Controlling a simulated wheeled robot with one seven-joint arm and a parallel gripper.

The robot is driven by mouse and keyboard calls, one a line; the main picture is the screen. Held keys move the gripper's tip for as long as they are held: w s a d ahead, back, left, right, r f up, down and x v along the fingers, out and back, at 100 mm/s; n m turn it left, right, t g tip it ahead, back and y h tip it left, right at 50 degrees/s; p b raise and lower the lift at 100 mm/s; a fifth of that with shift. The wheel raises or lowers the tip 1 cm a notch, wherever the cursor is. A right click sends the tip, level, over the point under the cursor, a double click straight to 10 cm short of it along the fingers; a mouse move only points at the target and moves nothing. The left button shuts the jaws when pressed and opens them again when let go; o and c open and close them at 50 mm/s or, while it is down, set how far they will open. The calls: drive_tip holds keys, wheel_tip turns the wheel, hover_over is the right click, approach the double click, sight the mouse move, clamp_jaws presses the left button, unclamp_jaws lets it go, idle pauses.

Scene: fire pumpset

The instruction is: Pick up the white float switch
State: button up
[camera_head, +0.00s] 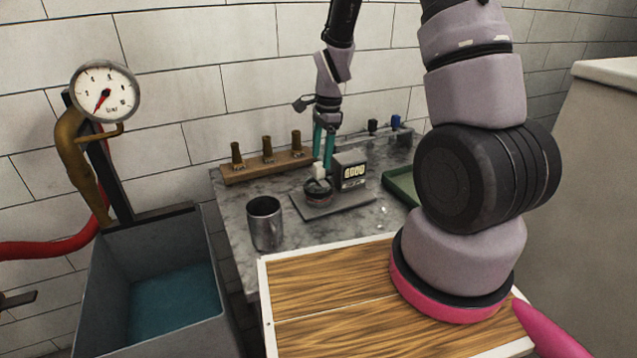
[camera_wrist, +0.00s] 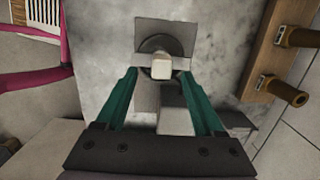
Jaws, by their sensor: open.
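The white float switch (camera_head: 319,172) appears as a small pale block on top of a dark round piece on a grey plate. In the wrist view the white block (camera_wrist: 161,67) sits between and just ahead of the two green fingertips. My gripper (camera_head: 323,163) points down over it with fingers apart, and it also shows in the wrist view (camera_wrist: 159,74).
A box with a display (camera_head: 350,172) stands right beside the fingers on the grey plate (camera_head: 340,207). A metal mug (camera_head: 265,222) is in front left. A wooden rack (camera_head: 240,174) with brass nozzles stands behind left. A green tray (camera_head: 402,186) lies right.

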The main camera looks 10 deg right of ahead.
sight(319, 164)
drive_tip(key=f, duration=0.4)
drive_tip(key=shift+a, duration=0.4)
clamp_jaws()
idle(1.0)
